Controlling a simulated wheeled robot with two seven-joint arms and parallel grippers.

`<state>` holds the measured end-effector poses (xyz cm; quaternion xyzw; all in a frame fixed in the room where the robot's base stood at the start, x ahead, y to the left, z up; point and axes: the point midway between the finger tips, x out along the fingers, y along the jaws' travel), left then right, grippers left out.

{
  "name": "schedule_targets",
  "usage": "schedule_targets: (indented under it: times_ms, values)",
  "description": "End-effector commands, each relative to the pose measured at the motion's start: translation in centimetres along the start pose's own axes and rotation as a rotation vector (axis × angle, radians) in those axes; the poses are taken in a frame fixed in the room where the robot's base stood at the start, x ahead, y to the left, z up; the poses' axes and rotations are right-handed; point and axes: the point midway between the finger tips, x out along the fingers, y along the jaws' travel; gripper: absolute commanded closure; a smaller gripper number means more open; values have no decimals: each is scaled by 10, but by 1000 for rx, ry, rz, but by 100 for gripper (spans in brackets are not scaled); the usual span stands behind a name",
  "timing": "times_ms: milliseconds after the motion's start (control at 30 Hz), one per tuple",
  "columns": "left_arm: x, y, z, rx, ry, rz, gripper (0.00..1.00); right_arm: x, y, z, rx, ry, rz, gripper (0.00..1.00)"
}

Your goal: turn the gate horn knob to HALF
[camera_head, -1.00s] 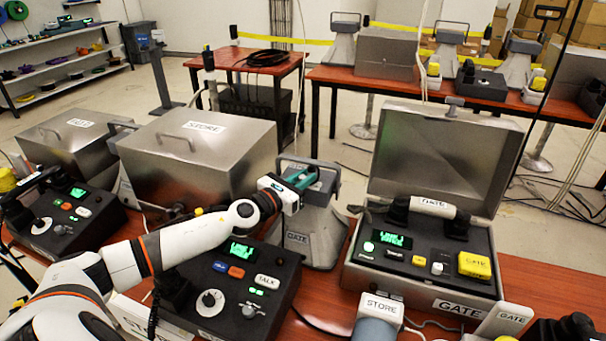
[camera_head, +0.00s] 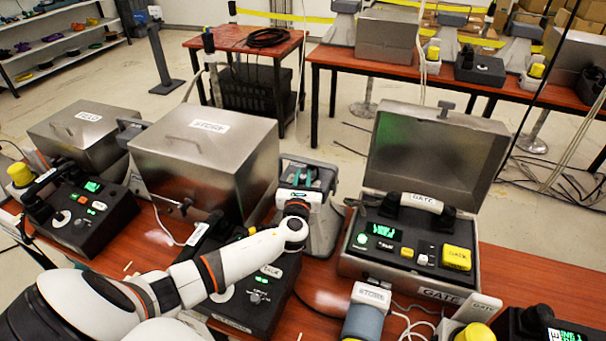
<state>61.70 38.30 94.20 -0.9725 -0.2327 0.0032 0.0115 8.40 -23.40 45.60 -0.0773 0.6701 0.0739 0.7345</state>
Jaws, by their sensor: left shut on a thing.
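The gate horn (camera_head: 322,222) is a grey horn unit standing on the red table at the middle of the head view, left of the open GATE case. My left arm reaches in from the left, and its gripper (camera_head: 305,179) is at the upper part of the horn. The gripper is shut on the horn's knob. The knob is hidden behind the fingers, so its setting cannot be read. My right gripper is not in view.
The open GATE phone case (camera_head: 415,265) stands close on the right. The closed STORE case (camera_head: 205,160) stands on the left. My forearm passes over the STORE phone (camera_head: 255,310).

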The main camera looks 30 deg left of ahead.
Motion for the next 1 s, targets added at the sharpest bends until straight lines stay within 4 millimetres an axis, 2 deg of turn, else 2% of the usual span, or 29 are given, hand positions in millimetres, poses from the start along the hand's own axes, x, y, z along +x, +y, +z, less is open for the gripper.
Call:
schedule_targets:
  times_ms: [533,567,667,1000]
  values:
    - [1,0,-1,1,2,-29,100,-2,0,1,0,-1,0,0]
    - [1,0,-1,1,2,-29,78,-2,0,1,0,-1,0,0]
    - [1,0,-1,1,1,-29,62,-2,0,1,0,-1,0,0]
    - [-3,0,0,0,0,-28,61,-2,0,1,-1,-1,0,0]
